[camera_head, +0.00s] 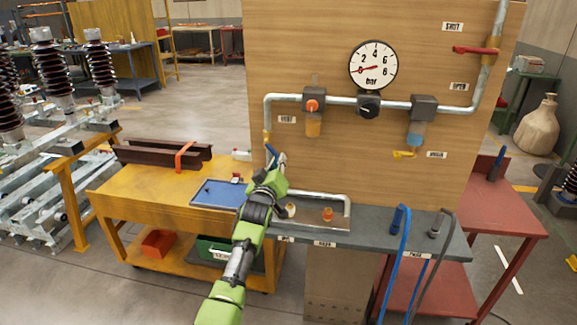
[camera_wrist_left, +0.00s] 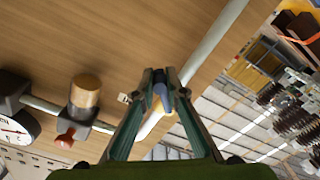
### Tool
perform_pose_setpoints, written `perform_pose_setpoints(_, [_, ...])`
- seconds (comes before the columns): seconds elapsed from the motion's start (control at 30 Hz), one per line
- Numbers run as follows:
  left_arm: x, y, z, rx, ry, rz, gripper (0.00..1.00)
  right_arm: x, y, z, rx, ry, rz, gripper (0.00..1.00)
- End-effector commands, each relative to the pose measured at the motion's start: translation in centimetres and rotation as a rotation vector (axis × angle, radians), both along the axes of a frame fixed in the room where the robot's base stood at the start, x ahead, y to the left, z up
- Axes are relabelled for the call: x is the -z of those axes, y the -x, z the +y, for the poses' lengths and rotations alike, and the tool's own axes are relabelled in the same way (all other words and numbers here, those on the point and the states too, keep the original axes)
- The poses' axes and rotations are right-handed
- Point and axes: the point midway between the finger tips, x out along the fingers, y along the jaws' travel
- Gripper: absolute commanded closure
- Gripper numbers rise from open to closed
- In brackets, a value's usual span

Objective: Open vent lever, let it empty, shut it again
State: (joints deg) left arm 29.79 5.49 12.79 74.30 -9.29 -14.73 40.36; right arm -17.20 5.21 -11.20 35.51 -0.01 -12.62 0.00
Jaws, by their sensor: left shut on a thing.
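The vent valve (camera_head: 267,137) is a yellow fitting on the lower left end of the pipe, with a small label beside it. Its blue lever (camera_head: 271,151) is between the fingers of my left gripper (camera_head: 274,160). In the left wrist view the blue lever tip (camera_wrist_left: 160,92) shows between the closed fingers (camera_wrist_left: 165,85), with the yellow valve body (camera_wrist_left: 150,125) behind it. My left gripper is shut on the lever; the fingers hide part of it. The round gauge (camera_head: 374,62) in bar has its red needle near 0. My right gripper is not in view.
A red lever (camera_head: 473,50) lies level on the right pipe between two labels. A grey shelf (camera_head: 375,222) and a yellow bench (camera_head: 150,185) stand below.

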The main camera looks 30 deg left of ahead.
Motion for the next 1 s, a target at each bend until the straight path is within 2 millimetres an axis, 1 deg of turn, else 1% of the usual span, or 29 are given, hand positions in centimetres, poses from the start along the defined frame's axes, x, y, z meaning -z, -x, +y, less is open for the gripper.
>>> perform_pose_setpoints(0.03, [-0.9, -0.2, -0.4, 0.007, 0.041, -0.021, 1.00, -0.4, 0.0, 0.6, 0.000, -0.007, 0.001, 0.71])
perform_pose_setpoints(0.13, [-1.4, -0.3, -0.4, 0.008, 0.133, -0.048, 1.00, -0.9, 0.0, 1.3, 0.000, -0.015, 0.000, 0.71])
perform_pose_setpoints(0.3, [-2.5, -0.5, -0.8, 0.007, 0.288, -0.094, 1.00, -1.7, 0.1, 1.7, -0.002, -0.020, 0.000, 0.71])
perform_pose_setpoints(0.7, [-4.7, -0.7, -1.2, 0.006, 0.605, -0.188, 1.00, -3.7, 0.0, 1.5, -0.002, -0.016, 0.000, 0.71])
perform_pose_setpoints(1.0, [-5.5, -0.7, -1.2, 0.005, 0.735, -0.228, 1.00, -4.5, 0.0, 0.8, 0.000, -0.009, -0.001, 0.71])
